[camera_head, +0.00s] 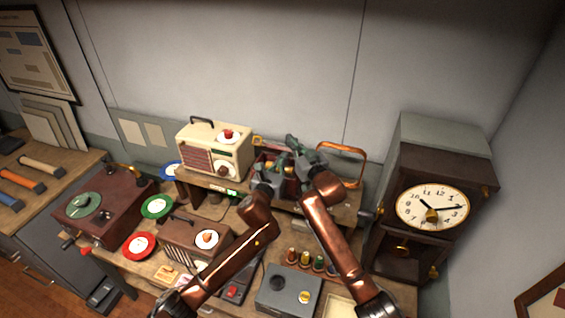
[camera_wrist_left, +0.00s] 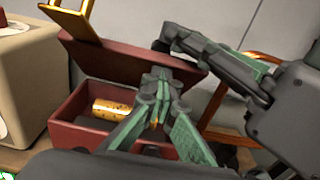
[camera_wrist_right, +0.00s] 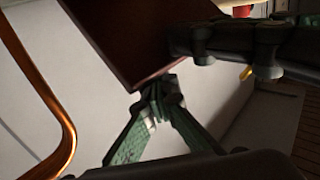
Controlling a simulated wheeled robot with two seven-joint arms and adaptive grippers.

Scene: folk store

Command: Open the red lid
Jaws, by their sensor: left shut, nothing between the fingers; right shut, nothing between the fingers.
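The red box (camera_wrist_left: 75,140) stands with its red lid (camera_wrist_left: 125,62) raised and tilted in the left wrist view, and a gold cylinder (camera_wrist_left: 112,108) lies inside. A gold handle (camera_wrist_left: 88,12) rises at the lid's left. My left gripper (camera_wrist_left: 157,84) is shut and empty at the box opening; it also shows in the head view (camera_head: 284,166). My right gripper (camera_wrist_right: 160,88) is shut and empty at the edge of the dark red lid (camera_wrist_right: 125,35) in the right wrist view. Whether it touches the lid is unclear. The arms partly hide the box in the head view.
A cream radio (camera_head: 232,160) stands close left of the box. A copper-coloured loop frame (camera_head: 362,157) is to the right, and a large clock (camera_head: 432,207) stands farther right. Small bottles (camera_head: 305,259) and a grey box (camera_head: 280,286) sit on the bench below my arms.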

